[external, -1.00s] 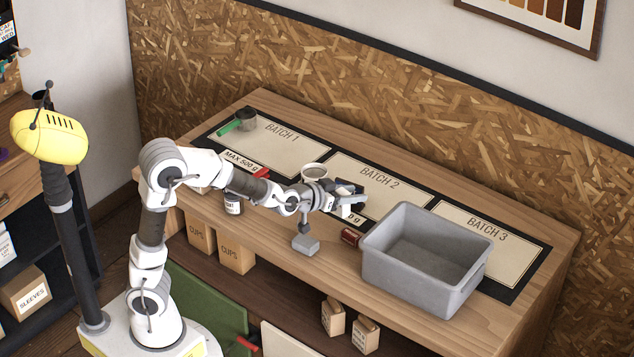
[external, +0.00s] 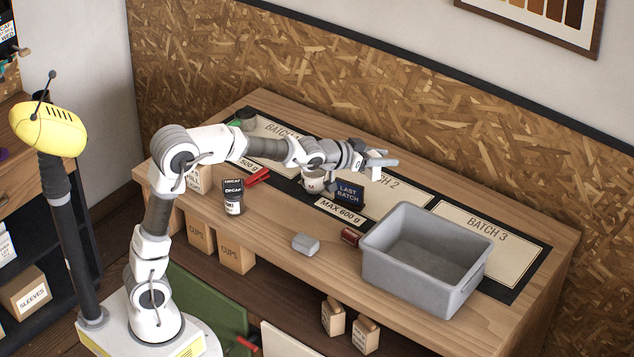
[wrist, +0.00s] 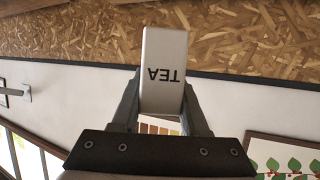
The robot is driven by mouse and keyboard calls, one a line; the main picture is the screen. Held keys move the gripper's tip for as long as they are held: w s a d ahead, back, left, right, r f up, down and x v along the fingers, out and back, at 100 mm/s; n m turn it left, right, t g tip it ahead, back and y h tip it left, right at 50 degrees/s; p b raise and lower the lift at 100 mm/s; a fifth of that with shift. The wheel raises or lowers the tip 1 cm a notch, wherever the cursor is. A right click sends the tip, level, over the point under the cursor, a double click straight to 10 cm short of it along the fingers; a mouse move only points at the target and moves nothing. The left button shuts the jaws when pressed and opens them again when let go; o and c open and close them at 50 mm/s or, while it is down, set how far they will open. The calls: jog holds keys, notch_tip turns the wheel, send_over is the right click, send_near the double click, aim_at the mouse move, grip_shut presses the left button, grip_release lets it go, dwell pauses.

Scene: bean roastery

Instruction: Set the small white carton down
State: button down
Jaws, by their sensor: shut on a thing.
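The small white carton (wrist: 164,55), marked TEA, is between the two fingers of my gripper (external: 384,163) in the wrist view. Its lettering appears upside down there. My gripper is shut on it, with a finger along each side. In the external view my gripper is raised above the BATCH 2 area (external: 403,190) of the counter. The carton is hard to make out at the fingers in that view.
A grey bin (external: 377,261) stands at the right, over part of BATCH 3 (external: 485,240). A mug (external: 312,184) and a LAST BATCH sign (external: 349,194) stand below my arm. A grey block (external: 306,244), dark red box (external: 350,236) and DECAF container (external: 233,197) are nearer the front edge.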

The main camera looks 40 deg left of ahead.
jog(key=shift+w+d+m+g+h+p, duration=0.9)
jog(key=shift+w+d+m+h+p, duration=0.8)
jog(key=shift+w, duration=2.4)
jog(key=w+a+f+m+g+h+p, duration=0.1)
jog(key=w+a+f+p, duration=0.1)
jog(key=w+a+f, duration=0.35)
jog(key=f, duration=1.1)
jog(key=f+b, duration=0.1)
jog(key=f, duration=0.5)
jog(key=shift+w+a+f, duration=0.2)
jog(key=shift+a, duration=0.05)
jog(key=shift+f, duration=2.3)
jog(key=shift+f+b, duration=0.1)
jog(key=shift+b, duration=0.2)
jog(key=shift+f, duration=0.15)
jog(key=shift+c, duration=2.1)
grip_release()
